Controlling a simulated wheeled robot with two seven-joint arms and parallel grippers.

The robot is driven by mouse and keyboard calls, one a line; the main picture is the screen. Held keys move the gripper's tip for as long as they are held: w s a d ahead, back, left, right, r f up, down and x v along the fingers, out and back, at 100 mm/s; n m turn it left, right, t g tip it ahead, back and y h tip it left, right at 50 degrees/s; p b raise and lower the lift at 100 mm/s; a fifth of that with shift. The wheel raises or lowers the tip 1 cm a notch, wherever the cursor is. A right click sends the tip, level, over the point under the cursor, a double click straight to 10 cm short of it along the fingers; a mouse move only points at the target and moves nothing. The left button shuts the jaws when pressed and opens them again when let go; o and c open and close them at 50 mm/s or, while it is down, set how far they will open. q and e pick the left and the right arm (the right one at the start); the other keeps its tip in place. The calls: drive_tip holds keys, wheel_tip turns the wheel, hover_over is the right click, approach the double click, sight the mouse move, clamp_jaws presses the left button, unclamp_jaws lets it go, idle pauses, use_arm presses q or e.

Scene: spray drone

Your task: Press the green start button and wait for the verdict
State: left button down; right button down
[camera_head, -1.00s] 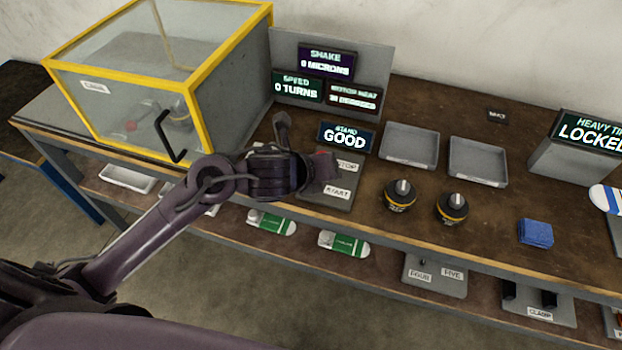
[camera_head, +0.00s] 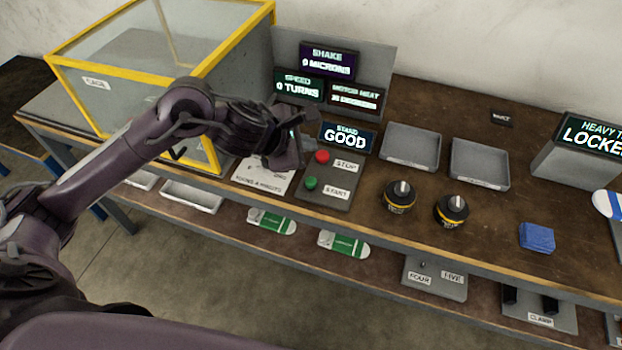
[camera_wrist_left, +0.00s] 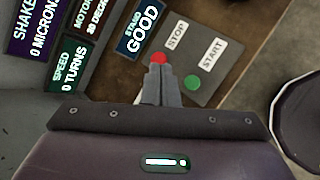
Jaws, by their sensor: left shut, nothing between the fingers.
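The green start button (camera_head: 311,183) sits on a grey control box (camera_head: 340,200), beside a START label. The red stop button (camera_head: 322,157) is above it, beside a STOP label. Both also show in the left wrist view, green (camera_wrist_left: 192,83) and red (camera_wrist_left: 158,58). My left gripper (camera_head: 304,160) is shut and empty, raised just left of the box and apart from the green button. In the left wrist view its closed fingertips (camera_wrist_left: 158,70) overlap the red button's lower edge. The stand display (camera_head: 345,136) reads GOOD. My right gripper is not in view.
A yellow-framed clear cage (camera_head: 85,105) stands at the left. Displays behind the box read shake 0 microns (camera_head: 327,62) and speed 0 turns (camera_head: 297,86). Two grey trays (camera_head: 410,146), two black-and-yellow motors (camera_head: 400,196) and a blue block (camera_head: 537,237) lie to the right.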

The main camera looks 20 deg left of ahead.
sight(307, 183)
use_arm(q)
wheel_tip(307, 183, down, 8)
drive_tip(key=b, duration=0.6)
drive_tip(key=shift+f+b, duration=0.2)
drive_tip(key=shift+b, duration=0.1)
drive_tip(key=shift+f, duration=0.2)
drive_tip(key=shift+b, duration=0.3)
idle(1.1)
drive_tip(key=shift+f+b, duration=0.4)
drive_tip(key=shift+b, duration=0.15)
